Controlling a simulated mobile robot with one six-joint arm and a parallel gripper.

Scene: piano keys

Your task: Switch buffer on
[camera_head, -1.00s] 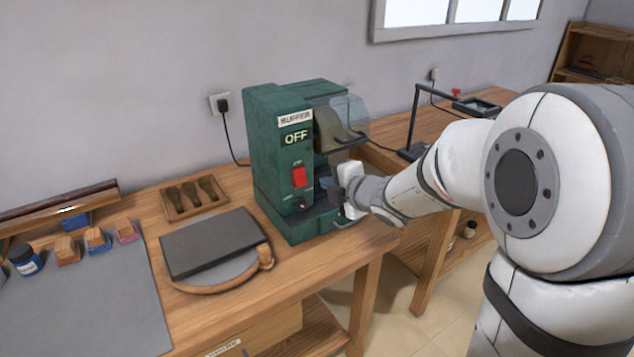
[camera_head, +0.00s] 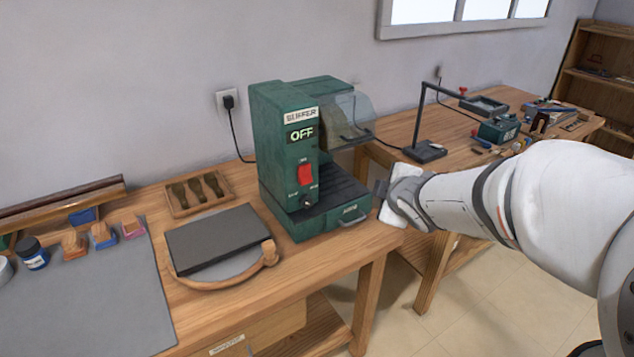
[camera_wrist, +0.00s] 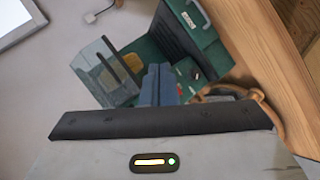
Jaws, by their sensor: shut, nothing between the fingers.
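The green buffer (camera_head: 284,165) stands on the wooden bench against the wall. Its front panel shows a sign reading OFF (camera_head: 301,134) and a red switch (camera_head: 305,174) below it, with a small knob under the switch. My gripper (camera_head: 381,188) is to the right of the buffer, apart from it and near the bench's front right corner. In the wrist view, the shut, empty fingers (camera_wrist: 159,85) point toward the buffer (camera_wrist: 188,40), which appears turned on its side.
A clear shield (camera_head: 349,120) hangs at the buffer's right side above a drawer handle (camera_head: 353,218). A round board with a dark slab (camera_head: 215,240) and a brush tray (camera_head: 198,193) lie to the left. A second bench with a lamp (camera_head: 428,150) stands to the right.

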